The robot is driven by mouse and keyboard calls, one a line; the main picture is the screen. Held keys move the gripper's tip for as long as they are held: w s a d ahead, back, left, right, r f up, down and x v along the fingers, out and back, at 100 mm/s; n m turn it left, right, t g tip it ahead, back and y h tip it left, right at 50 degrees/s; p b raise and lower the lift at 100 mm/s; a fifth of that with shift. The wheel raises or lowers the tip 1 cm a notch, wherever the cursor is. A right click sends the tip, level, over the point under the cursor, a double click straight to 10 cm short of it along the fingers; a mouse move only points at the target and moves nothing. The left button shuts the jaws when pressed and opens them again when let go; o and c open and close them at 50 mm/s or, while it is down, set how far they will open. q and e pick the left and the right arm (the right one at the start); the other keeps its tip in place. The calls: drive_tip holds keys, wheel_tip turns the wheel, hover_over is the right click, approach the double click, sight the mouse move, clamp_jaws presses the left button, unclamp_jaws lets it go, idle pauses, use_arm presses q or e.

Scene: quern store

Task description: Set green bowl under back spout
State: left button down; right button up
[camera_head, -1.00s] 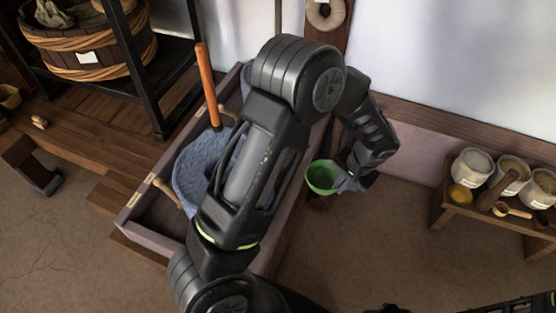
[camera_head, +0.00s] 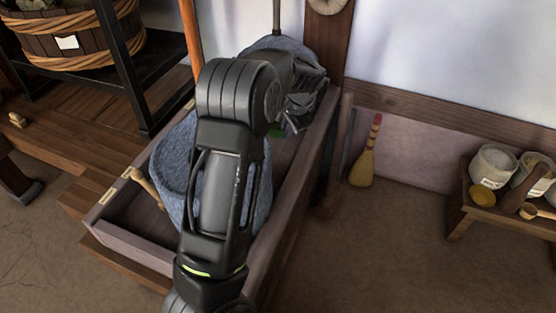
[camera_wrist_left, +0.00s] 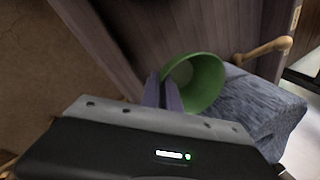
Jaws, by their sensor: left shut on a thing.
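My left gripper (camera_head: 290,122) is over the trough near the back quern, its fingertips mostly hidden by my own arm. In the left wrist view its fingers (camera_wrist_left: 165,92) are shut on the rim of the green bowl (camera_wrist_left: 208,78). The bowl appears tilted, its open side partly facing the camera. Only a sliver of green shows under the gripper in the head view. The back blue-grey stone quern (camera_head: 279,44) stands at the trough's far end, partly behind the arm. I cannot make out its spout for sure. My right gripper is not in view.
The front stone quern (camera_head: 175,163) stands in the wooden trough (camera_head: 140,246), partly behind my arm. A hand broom (camera_head: 364,165) leans at the wall right of the trough. A low bench (camera_head: 482,208) with jars is at right. The floor between is clear.

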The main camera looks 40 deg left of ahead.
use_arm(q)
drive_tip(key=shift+f+b, duration=0.55)
drive_tip(key=shift+f, duration=1.95)
drive_tip(key=shift+f+b, duration=0.6)
drive_tip(key=shift+f, duration=1.9)
drive_tip(key=c, duration=2)
unclamp_jaws()
drive_tip(key=shift+f, duration=0.1)
drive_tip(key=shift+c, duration=0.2)
drive_tip(key=shift+o, duration=0.7)
